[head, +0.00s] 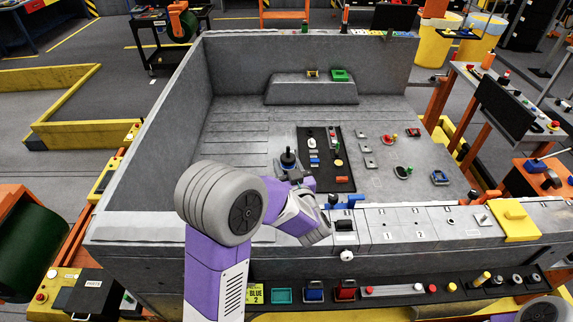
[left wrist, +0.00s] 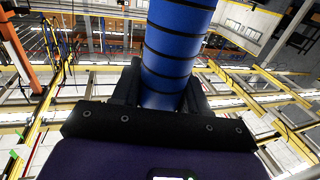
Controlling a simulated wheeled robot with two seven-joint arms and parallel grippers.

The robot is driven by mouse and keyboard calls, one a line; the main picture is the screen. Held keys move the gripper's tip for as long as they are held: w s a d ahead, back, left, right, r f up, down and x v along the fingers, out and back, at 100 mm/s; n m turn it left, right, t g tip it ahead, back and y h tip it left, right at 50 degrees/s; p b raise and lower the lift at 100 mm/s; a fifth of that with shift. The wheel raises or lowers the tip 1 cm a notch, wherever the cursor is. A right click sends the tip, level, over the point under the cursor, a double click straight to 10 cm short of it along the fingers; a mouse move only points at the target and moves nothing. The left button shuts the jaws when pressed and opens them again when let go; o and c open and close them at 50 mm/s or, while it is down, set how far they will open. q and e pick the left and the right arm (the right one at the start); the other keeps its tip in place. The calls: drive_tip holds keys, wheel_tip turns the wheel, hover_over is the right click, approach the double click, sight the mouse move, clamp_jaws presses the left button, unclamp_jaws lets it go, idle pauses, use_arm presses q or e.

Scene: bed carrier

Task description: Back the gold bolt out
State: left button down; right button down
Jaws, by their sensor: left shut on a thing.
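My left gripper (left wrist: 158,98) is shut on a blue cylinder with dark bands (left wrist: 175,45), which stretches away between its fingers in the left wrist view. A blue piece (head: 347,202) shows just right of that wrist. I cannot pick out the gold bolt for certain. A small yellow disc (head: 338,162) lies on the black mat, and a yellow cylinder (head: 481,278) is on the front ledge. My right gripper is not in view.
The grey bed (head: 300,52) has high walls. A black mat (head: 343,182) with small parts lies inside. A panel numbered 1 and 2 (head: 400,226) and a yellow block (head: 514,220) top the near wall. The bed's left floor is clear. A cluttered bench (head: 455,95) stands right.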

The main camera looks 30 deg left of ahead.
use_arm(q)
drive_tip(key=shift+f+b, duration=1.5)
drive_tip(key=shift+f, duration=0.05)
idle(1.6)
drive_tip(key=shift+r+p, duration=1.2)
drive_tip(key=shift+r, duration=0.35)
idle(2.3)
